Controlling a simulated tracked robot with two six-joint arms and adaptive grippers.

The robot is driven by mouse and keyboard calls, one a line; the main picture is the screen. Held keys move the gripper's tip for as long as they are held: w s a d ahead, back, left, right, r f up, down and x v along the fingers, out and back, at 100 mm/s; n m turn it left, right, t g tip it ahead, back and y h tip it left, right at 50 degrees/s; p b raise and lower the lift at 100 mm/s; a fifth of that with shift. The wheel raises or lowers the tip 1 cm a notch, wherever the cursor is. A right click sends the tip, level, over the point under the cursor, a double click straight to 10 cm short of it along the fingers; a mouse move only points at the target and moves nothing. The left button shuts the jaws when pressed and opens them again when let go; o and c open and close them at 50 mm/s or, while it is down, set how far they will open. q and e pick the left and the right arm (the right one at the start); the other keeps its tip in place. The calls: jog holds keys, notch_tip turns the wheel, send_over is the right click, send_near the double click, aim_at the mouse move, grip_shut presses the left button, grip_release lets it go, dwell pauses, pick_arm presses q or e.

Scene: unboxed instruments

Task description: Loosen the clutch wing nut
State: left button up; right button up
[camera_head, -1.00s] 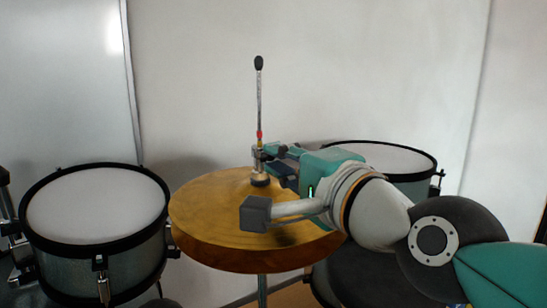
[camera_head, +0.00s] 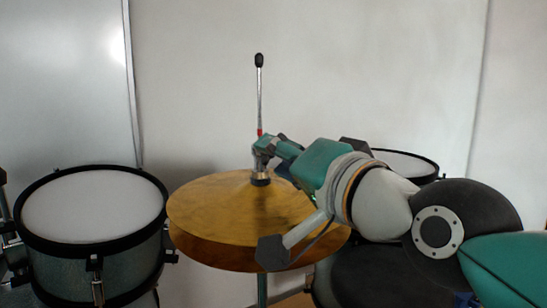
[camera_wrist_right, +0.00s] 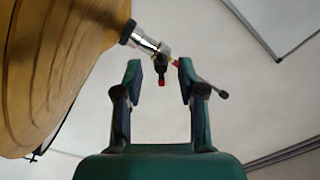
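The hi-hat clutch (camera_wrist_right: 151,42) sits on a metal rod above the brass top cymbal (camera_head: 215,198). In the right wrist view, a small dark piece with a red end, apparently the wing nut (camera_wrist_right: 162,74), sticks out from the clutch. It lies between the fingertips of my right gripper (camera_wrist_right: 160,70), with a visible gap on each side. The gripper is open. In the head view my right gripper (camera_head: 264,148) is at the clutch and hides most of it, including the wing nut. My left gripper is not in view.
The black-tipped rod (camera_head: 259,90) rises above the clutch and passes behind a finger in the wrist view. A drum (camera_head: 92,205) stands at the left. Another drum (camera_head: 412,164) is partly hidden behind my right arm. A plain wall is behind.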

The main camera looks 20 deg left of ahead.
jog(key=shift+d, duration=0.1)
dwell(0.3)
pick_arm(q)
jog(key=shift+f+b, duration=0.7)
pick_arm(e)
jog(key=shift+v, duration=2.2)
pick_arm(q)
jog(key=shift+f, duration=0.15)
pick_arm(e)
jog(key=shift+v, duration=0.8)
jog(key=shift+r, duration=0.1)
